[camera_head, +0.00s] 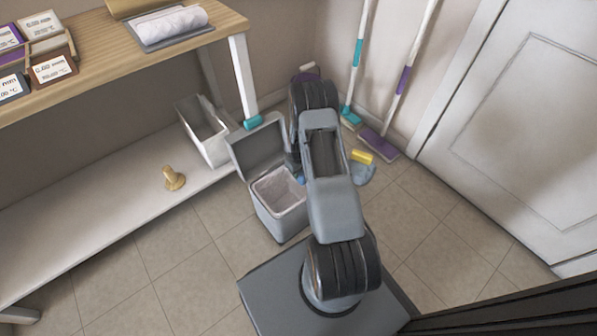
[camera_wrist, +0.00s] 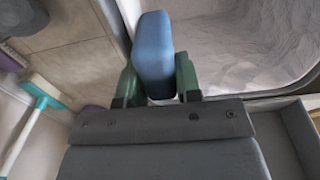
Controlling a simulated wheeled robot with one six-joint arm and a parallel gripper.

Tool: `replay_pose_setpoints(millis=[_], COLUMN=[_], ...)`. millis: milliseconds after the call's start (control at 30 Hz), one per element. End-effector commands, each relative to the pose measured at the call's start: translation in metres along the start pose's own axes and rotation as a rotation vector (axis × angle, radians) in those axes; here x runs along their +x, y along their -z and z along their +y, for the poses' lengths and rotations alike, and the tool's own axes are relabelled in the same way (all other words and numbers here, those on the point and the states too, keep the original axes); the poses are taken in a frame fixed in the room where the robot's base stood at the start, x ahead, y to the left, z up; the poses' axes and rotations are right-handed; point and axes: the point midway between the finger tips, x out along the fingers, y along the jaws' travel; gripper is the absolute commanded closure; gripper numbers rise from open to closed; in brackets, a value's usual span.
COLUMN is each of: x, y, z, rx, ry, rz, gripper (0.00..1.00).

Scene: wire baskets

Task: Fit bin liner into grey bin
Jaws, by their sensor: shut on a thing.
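The grey bin (camera_head: 279,222) stands on the tiled floor with its lid (camera_head: 257,148) raised at the back. A whitish, wrinkled liner (camera_head: 281,190) lines its inside; it also fills the upper right of the wrist view (camera_wrist: 245,40). My gripper (camera_wrist: 157,82) has green fingers shut on a blue block (camera_wrist: 153,50) at the bin's rim. A bit of white shows just below the block. I cannot tell whether the block is joined to the liner. In the head view my arm hides most of the gripper; a little blue shows at the bin's right rim.
A white open container (camera_head: 203,132) and a brass-coloured object (camera_head: 174,178) are on the low shelf (camera_head: 100,225) at left. A wooden worktop (camera_head: 120,62) is above. Floor at front left is clear.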

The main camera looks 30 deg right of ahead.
Motion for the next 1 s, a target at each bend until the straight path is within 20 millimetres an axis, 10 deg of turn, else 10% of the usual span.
replay_pose_setpoints(millis=[167, 200, 433, 1000], x=[0.005, 0.003, 0.003, -0.030], y=[0.000, 0.000, 0.000, 0.000], z=[0.000, 0.000, 0.001, 0.001], rx=[0.000, 0.000, 0.001, 0.000], ry=[0.000, 0.000, 0.000, -0.002], rz=[0.000, 0.000, 0.000, 0.001], gripper=[1.00, 0.65, 0.43, 0.43])
